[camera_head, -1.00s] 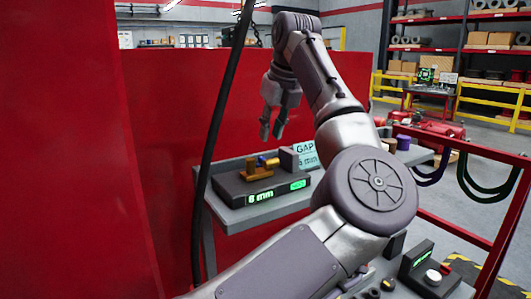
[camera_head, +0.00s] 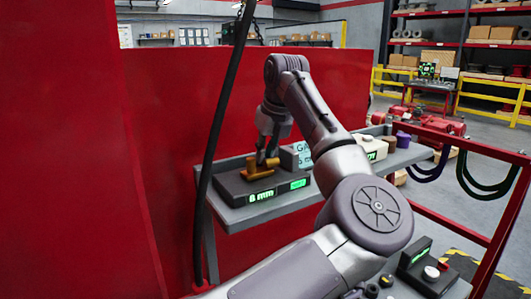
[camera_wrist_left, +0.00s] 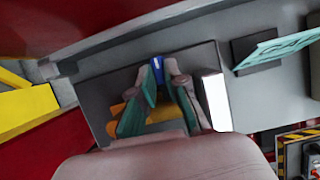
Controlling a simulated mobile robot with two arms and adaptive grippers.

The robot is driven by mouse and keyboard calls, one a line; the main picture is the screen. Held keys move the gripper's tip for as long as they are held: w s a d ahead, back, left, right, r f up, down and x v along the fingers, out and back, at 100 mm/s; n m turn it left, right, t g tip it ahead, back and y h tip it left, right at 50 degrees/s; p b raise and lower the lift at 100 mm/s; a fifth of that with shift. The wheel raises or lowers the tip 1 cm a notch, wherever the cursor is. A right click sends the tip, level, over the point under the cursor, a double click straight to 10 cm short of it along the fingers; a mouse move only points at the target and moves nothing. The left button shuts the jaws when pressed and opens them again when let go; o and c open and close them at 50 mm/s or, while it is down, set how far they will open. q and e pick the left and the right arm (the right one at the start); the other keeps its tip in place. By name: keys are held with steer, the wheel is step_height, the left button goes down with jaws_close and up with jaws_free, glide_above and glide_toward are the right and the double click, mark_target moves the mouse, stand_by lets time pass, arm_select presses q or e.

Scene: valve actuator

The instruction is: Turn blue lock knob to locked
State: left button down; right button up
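The knob's turn position is not readable. My right gripper is out of view.
The unit stands on a grey shelf (camera_head: 236,217) against a red panel (camera_head: 180,90). A grey block (camera_head: 288,157) and a teal "GAP" card (camera_head: 303,152) stand close to its right. A black cable (camera_head: 212,140) hangs at the left.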

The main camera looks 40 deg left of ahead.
arm_select(q)
steer(key=shift+f+m+t+b, duration=0.15)
steer(key=shift+m+t+b, duration=0.25)
steer(key=shift+m+b, duration=0.65)
steer(key=m+t+b, duration=0.1)
steer(key=m+b, duration=0.1)
steer(key=shift+s+a+h+b, duration=0.1)
steer(key=shift+s+h+b, duration=0.05)
steer(key=shift+h+b, duration=0.2)
steer(key=m+b, duration=0.1)
steer(key=m, duration=0.1)
steer(key=m+t+h+b, duration=0.1)
steer(key=m+b, duration=0.1)
steer(key=m, duration=0.1)
steer(key=shift+s+a, duration=0.15)
steer(key=shift+a, duration=0.05)
steer(key=m+h+b, duration=0.1)
steer(key=m, duration=0.1)
steer(key=m+h+b, duration=0.1)
steer(key=m, duration=0.1)
steer(key=shift+a+t, duration=0.2)
steer(key=shift+t, duration=0.1)
steer(key=shift+a+r+m+h+b, duration=0.15)
steer(key=shift+m+h+b, duration=0.2)
steer(key=shift+m, duration=0.7)
steer(key=shift+r+m+h+b, duration=0.1)
steer(key=shift+m+h, duration=0.3)
steer(key=shift+m, duration=0.6)
steer(key=c, duration=1.5)
jaws_free()
